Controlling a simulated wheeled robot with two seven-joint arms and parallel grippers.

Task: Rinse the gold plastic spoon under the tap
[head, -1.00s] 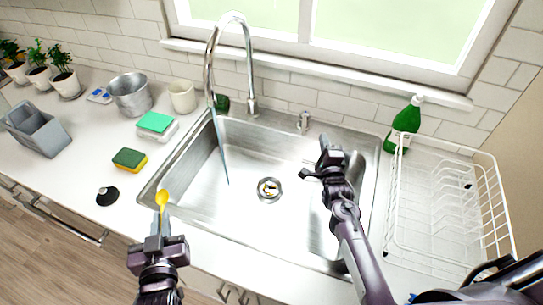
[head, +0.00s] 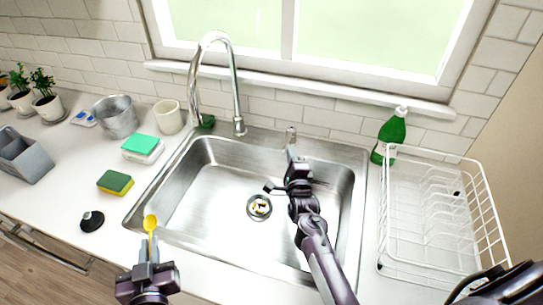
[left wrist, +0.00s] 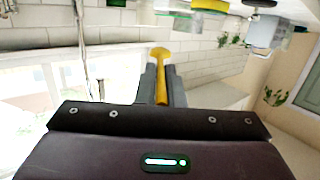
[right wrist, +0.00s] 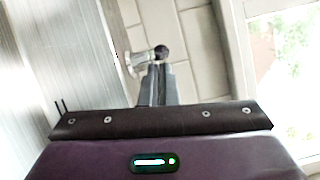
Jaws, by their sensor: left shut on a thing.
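The gold plastic spoon (head: 150,222) is held bowl-up in my left gripper (head: 150,250), just outside the sink's front left corner. It also shows between the fingers in the left wrist view (left wrist: 161,75). The tap (head: 238,85) arches at the back of the steel sink (head: 190,190), with no water stream visible. My right gripper (head: 292,155) is over the right back part of the sink, at the small tap handle (head: 291,133). In the right wrist view its fingers (right wrist: 157,75) are together, with the handle (right wrist: 145,57) just beyond the tips; contact is unclear.
A green and yellow sponge (head: 115,183) and a black knob-like stopper (head: 92,221) lie left of the sink. A white dish rack (head: 385,235) and a green bottle (head: 391,132) stand at the right. A cup (head: 168,117) and metal bucket (head: 115,117) stand behind left.

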